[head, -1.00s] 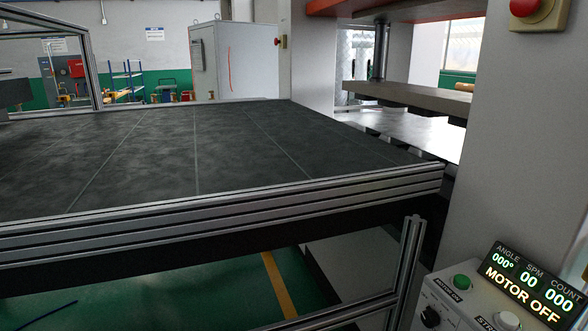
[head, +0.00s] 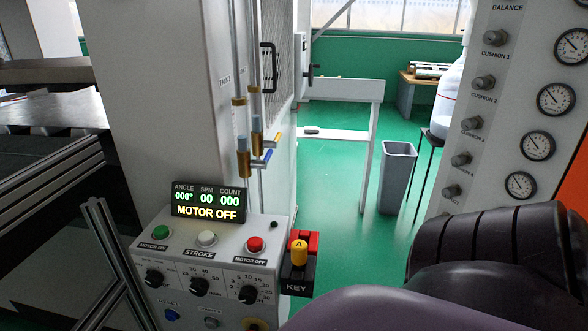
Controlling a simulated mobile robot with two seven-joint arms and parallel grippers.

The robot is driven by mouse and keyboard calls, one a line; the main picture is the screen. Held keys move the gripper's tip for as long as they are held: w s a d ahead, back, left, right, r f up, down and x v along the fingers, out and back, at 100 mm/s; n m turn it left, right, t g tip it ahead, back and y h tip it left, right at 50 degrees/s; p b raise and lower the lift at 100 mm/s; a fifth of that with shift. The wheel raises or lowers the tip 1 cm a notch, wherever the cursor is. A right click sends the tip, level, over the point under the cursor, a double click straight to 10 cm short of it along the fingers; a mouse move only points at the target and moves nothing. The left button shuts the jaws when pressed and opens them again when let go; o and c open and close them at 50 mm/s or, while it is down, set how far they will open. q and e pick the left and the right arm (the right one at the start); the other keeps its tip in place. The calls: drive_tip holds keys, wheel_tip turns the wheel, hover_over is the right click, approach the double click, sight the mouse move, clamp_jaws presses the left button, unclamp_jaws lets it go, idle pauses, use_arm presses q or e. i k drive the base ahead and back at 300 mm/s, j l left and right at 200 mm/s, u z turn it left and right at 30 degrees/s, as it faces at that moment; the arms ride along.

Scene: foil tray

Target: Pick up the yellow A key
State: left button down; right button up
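The yellow A key (head: 299,255) stands upright in a dark key holder (head: 297,283) marked KEY, on the right side of the control box. A red piece (head: 312,239) sits right behind it in the same holder. Neither of my grippers is in view. A dark arm link of mine fills the lower right of the head view, and the key is clear of it in the picture.
The control box (head: 190,258) has buttons, knobs and a display reading MOTOR OFF. A grey bin (head: 396,178) stands on the green floor behind. A gauge panel (head: 500,110) is at the right. A metal frame post (head: 108,250) stands at the left.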

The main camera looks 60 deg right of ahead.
sight(299, 247)
drive_tip(key=l+z, duration=0.2)
drive_tip(key=z, duration=1.6)
drive_tip(key=k+z, duration=0.15)
drive_tip(key=z, duration=0.15)
